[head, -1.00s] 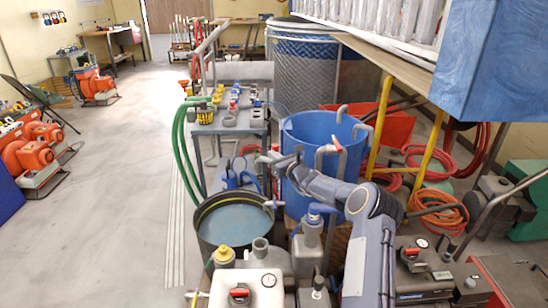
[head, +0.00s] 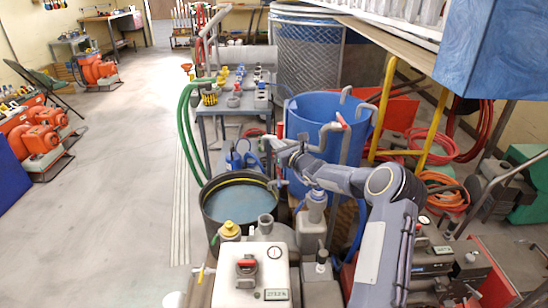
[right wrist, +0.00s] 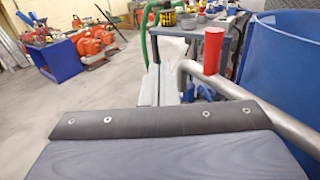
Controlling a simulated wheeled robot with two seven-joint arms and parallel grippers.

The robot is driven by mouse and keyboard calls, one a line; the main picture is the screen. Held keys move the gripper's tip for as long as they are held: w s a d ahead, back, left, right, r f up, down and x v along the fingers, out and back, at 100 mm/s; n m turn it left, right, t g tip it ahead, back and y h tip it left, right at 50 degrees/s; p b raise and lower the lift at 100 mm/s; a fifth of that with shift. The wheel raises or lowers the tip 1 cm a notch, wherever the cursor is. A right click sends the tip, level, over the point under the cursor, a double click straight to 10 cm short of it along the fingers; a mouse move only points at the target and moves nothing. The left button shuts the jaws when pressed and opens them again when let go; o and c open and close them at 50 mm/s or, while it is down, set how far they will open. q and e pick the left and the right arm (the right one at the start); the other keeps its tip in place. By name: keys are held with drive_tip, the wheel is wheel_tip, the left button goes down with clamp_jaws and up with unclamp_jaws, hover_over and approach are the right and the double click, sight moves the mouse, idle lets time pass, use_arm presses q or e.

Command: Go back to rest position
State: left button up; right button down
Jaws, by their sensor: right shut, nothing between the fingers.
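My right arm reaches in from the lower right of the head view. Its gripper (head: 272,141) is at the front left of the large blue barrel (head: 325,105), above the round black tub (head: 207,212). In the right wrist view the fingers (right wrist: 158,90) are together beyond the dark wrist edge, with nothing between them. A bent grey pipe with a red end (right wrist: 213,50) stands just right of the fingers, and the blue barrel is behind it. I cannot tell whether the gripper touches the pipe. My left gripper is out of view.
A grey workbench (head: 232,108) with small fittings stands behind the tub, and green hoses (head: 186,125) hang at its left. A white box (head: 250,270) with a gauge is close in front. A blue block (head: 490,60) overhangs at the upper right. The left floor (head: 120,170) is largely clear.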

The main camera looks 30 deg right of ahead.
drive_tip(key=s+a+r+n+g+y, duration=0.2)
drive_tip(key=s+a+r+n+y, duration=0.15)
drive_tip(key=s+a+n, duration=0.4)
drive_tip(key=s+a+r+n+g+y, duration=0.25)
drive_tip(key=s+a+r+n, duration=0.2)
drive_tip(key=a, duration=0.55)
drive_tip(key=s+a+r+n+g+y, duration=0.1)
drive_tip(key=s+a+r+n+y, duration=0.2)
drive_tip(key=s+a+n, duration=0.5)
drive_tip(key=s+a+f+n+g+h, duration=0.1)
drive_tip(key=s+a+n+g, duration=0.25)
drive_tip(key=s, duration=0.35)
drive_tip(key=s+a+f+n+g, duration=0.2)
drive_tip(key=s+a+n, duration=0.15)
drive_tip(key=s, duration=0.45)
drive_tip(key=s+d+f+n+g+h, duration=0.1)
drive_tip(key=s+d+f+n+h, duration=0.15)
drive_tip(key=s, duration=0.35)
drive_tip(key=s+d+f+n+h, duration=0.1)
drive_tip(key=s+f+n+h, duration=0.1)
drive_tip(key=s+f+n, duration=0.3)
use_arm(q)
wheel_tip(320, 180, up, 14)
drive_tip(key=p, duration=1.4)
use_arm(e)
wheel_tip(320, 180, up, 15)
drive_tip(key=s, duration=0.2)
drive_tip(key=shift+d, duration=0.3)
